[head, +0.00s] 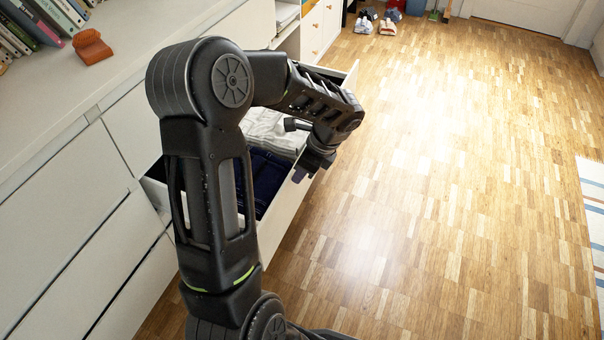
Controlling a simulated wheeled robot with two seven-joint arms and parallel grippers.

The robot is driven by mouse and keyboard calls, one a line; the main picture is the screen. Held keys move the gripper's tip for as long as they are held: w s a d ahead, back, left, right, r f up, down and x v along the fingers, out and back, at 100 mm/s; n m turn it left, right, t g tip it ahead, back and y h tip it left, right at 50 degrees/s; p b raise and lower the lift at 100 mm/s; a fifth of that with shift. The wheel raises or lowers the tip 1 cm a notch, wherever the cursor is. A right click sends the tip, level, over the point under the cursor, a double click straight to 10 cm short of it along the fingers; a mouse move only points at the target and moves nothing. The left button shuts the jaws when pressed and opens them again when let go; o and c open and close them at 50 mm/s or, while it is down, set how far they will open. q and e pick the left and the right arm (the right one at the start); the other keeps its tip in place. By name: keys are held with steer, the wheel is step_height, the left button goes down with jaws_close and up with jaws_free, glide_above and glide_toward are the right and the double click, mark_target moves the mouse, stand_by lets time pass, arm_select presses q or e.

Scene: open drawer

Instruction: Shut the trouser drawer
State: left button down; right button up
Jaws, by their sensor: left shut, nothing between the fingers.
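The trouser drawer (285,207) is pulled out of the white dresser (62,245). Dark blue folded clothes (268,178) and pale folded clothes (268,130) lie in it. My left arm crosses in front and hides part of the drawer and its contents. My left gripper (301,176) is shut and empty, at the drawer's front panel, near its top edge. I cannot tell whether it touches the panel. My right gripper is not in view.
Books (38,22) and an orange object (92,47) stand on the dresser top. Shoes (388,26) lie on the floor at the back. A striped rug (592,200) lies at the right edge. The wooden floor right of the drawer is clear.

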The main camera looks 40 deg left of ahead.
arm_select(q)
steer(key=shift+a, duration=0.15)
steer(key=shift+s+a+r+p, duration=0.1)
steer(key=shift+s+a+p, duration=0.25)
steer(key=shift+a, duration=0.25)
steer(key=s+a+p, duration=0.3)
steer(key=a, duration=0.5)
steer(key=s+a+p, duration=0.3)
steer(key=a+p, duration=0.1)
steer(key=a, duration=0.4)
steer(key=s+a+p, duration=0.2)
steer(key=a+p, duration=0.2)
steer(key=a, duration=0.5)
steer(key=shift+s+a, duration=0.1)
steer(key=shift+s, duration=0.3)
steer(key=shift+s+a, duration=0.15)
steer(key=shift+a, duration=0.6)
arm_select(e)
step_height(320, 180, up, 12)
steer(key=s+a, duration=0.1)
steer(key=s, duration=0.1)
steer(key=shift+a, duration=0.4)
